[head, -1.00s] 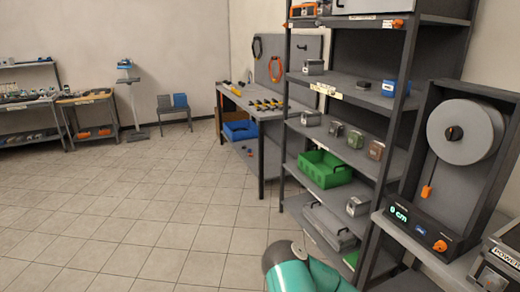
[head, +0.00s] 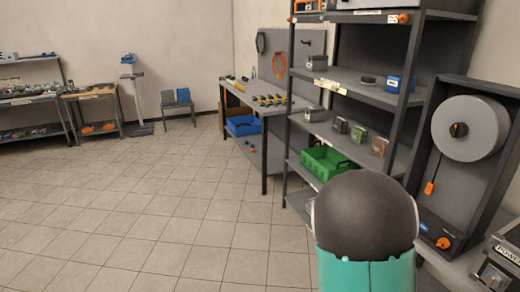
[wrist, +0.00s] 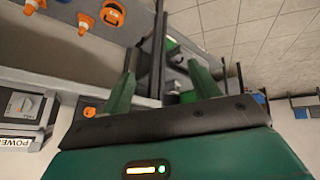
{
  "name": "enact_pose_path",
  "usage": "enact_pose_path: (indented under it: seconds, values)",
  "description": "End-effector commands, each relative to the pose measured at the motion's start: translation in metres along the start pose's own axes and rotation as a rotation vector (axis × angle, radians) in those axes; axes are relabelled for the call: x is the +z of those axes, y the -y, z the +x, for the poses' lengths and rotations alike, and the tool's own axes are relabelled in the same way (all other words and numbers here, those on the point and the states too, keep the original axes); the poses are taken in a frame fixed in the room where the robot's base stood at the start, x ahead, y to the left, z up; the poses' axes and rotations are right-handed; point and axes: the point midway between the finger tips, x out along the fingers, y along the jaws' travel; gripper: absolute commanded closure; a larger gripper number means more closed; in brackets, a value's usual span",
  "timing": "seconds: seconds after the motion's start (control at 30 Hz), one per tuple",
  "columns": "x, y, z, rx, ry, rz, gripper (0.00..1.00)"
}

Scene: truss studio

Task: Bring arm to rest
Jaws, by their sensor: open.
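My arm shows in the head view as a dark rounded joint with a teal link at the lower right, in front of the shelf. My gripper is outside the head view. In the wrist view my gripper (wrist: 165,92) is open, its two green fingers spread apart with nothing between them. The view beyond the fingers is tilted, with shelf posts and floor tiles behind.
A grey shelf rack (head: 345,92) holds a green bin (head: 325,163) and small boxes. A reel unit (head: 470,130) stands at the right. A workbench (head: 265,108) with tools is behind the rack. Tiled floor (head: 150,215) at the left is clear.

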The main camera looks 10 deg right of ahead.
Motion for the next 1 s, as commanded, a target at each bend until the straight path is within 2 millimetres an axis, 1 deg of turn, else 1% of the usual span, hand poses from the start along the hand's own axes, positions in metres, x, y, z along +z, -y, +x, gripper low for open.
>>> enact_pose_path:
  seconds: [0.03,0.1,0.17,0.2,0.27,0.3,0.37,0.4,0.47,0.5,0.57,0.6,0.67,0.7,0.8,0.9,1.0]
  values:
    - [-0.008,0.017,-0.019,-0.061,-0.001,0.005,0.39]
    - [-0.012,0.037,-0.043,-0.136,0.010,0.003,0.39]
    - [-0.015,0.053,-0.065,-0.196,0.019,-0.006,0.39]
    - [-0.017,0.062,-0.080,-0.234,0.024,-0.013,0.39]
    - [-0.019,0.075,-0.104,-0.287,0.031,-0.028,0.39]
    - [-0.020,0.083,-0.120,-0.320,0.035,-0.041,0.39]
    - [-0.019,0.092,-0.144,-0.364,0.041,-0.062,0.39]
    - [-0.018,0.098,-0.161,-0.391,0.045,-0.079,0.39]
    - [-0.016,0.105,-0.185,-0.427,0.047,-0.106,0.39]
    - [-0.014,0.108,-0.202,-0.447,0.049,-0.124,0.39]
    - [-0.009,0.111,-0.226,-0.473,0.051,-0.155,0.39]
    - [-0.005,0.113,-0.241,-0.486,0.052,-0.177,0.39]
    - [0.001,0.113,-0.264,-0.502,0.052,-0.209,0.39]
    - [0.005,0.113,-0.279,-0.508,0.050,-0.231,0.39]
    - [0.019,0.108,-0.313,-0.512,0.045,-0.286,0.39]
    - [0.034,0.101,-0.342,-0.499,0.038,-0.336,0.39]
    - [0.048,0.092,-0.363,-0.476,0.031,-0.373,0.39]
